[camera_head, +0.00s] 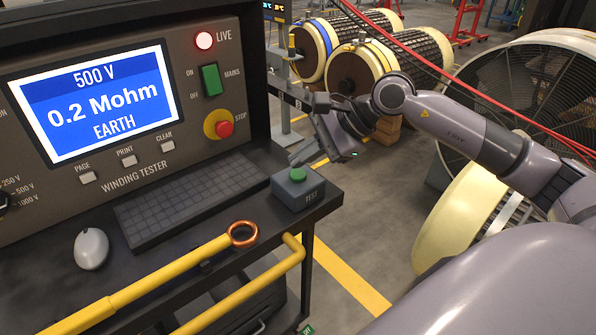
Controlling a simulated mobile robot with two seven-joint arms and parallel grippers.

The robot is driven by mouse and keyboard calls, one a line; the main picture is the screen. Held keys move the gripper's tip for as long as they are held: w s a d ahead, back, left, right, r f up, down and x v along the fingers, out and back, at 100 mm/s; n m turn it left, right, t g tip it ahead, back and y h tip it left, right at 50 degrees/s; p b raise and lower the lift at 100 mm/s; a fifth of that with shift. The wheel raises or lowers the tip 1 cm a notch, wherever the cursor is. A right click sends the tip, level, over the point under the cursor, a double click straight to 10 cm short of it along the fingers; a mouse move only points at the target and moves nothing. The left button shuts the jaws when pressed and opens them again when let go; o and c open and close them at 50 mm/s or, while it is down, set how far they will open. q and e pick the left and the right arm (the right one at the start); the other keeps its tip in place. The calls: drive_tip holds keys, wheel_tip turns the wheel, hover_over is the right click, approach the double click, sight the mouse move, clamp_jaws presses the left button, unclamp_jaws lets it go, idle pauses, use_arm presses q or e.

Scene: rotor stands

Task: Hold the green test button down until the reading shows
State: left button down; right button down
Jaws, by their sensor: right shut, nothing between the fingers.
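The green test button (297,175) sits on top of a small grey box marked TEST (299,190) at the right end of the tester's shelf. It stands up with nothing touching it. The winding tester's screen (93,103) is lit blue and reads 500 V, 0.2 Mohm, EARTH. The red lamp marked LIVE (204,40) is lit. My right gripper (300,160) is shut and empty, just above and behind the button, apart from it as far as I can tell. My left gripper is not in view.
A keyboard (190,200) and a white mouse (91,249) lie on the shelf. A yellow pole with a copper ring (242,234) lies along its front edge. Red cables cross above my right arm. Wound rotors (355,70) and a large fan (530,90) stand behind.

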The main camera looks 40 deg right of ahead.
sight(303, 175)
drive_tip(key=shift+r+p, duration=1.6)
drive_tip(key=shift+r, duration=0.95)
